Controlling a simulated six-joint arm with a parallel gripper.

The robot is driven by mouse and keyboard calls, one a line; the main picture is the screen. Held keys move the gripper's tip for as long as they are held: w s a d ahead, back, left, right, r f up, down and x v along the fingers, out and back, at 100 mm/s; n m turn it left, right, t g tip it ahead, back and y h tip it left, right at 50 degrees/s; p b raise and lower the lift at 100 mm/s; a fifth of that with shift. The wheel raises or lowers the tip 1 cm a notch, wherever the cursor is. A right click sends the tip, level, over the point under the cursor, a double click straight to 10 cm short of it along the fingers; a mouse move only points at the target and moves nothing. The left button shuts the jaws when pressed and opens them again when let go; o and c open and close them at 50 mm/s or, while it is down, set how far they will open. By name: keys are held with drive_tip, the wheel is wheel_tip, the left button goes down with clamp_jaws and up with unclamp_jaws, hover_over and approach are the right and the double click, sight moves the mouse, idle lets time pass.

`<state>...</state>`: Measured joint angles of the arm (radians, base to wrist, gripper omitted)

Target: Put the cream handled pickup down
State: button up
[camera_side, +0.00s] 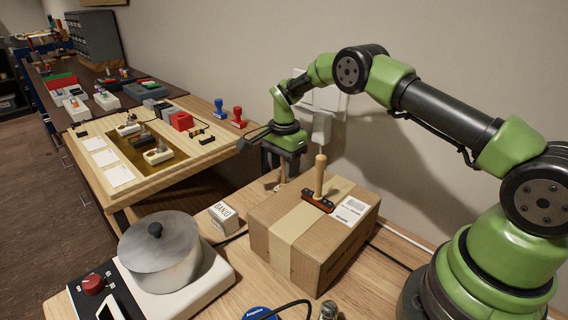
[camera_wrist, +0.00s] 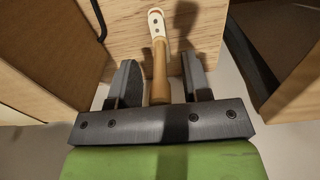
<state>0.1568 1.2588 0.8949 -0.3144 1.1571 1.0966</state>
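The cream handled pickup (camera_wrist: 157,22) is at the top of the wrist view, over the light wood bench, with its wooden handle pointing toward my gripper. In the side view its handle (camera_side: 282,174) shows behind the cardboard box, and its lower part is mostly hidden. My gripper (camera_wrist: 160,68) has one finger on each side of the handle. A gap shows between the handle and each finger, so it looks open around the handle. In the side view my gripper (camera_side: 280,163) points down behind the box. Whether the pickup's underside touches the bench is hard to see.
A black handled pickup (camera_side: 319,201) stands upright on the cardboard box (camera_side: 290,262), close to my gripper. A small white box (camera_side: 222,216) and a metal pot (camera_side: 160,256) are nearer the camera.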

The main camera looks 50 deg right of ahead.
drive_tip(key=shift+r, duration=0.1)
drive_tip(key=s+a+r+n+t, duration=0.1)
drive_tip(key=s+a+r+n, duration=0.1)
drive_tip(key=r, duration=0.9)
drive_tip(key=s+a+r+n+t, duration=0.1)
drive_tip(key=s+r+n, duration=0.15)
drive_tip(key=r, duration=0.85)
drive_tip(key=s+a+r+n+t+y, duration=0.1)
drive_tip(key=s+a+r+n+t, duration=0.2)
drive_tip(key=s, duration=0.5)
drive_tip(key=s+a+r+n, duration=0.2)
drive_tip(key=s+r+n, duration=0.15)
drive_tip(key=s, duration=0.35)
drive_tip(key=s+a+f+n+t+y, duration=0.1)
drive_tip(key=s+f+n+t, duration=0.1)
drive_tip(key=s, duration=0.7)
drive_tip(key=shift+a+f+n, duration=0.25)
drive_tip(key=shift+n, duration=0.25)
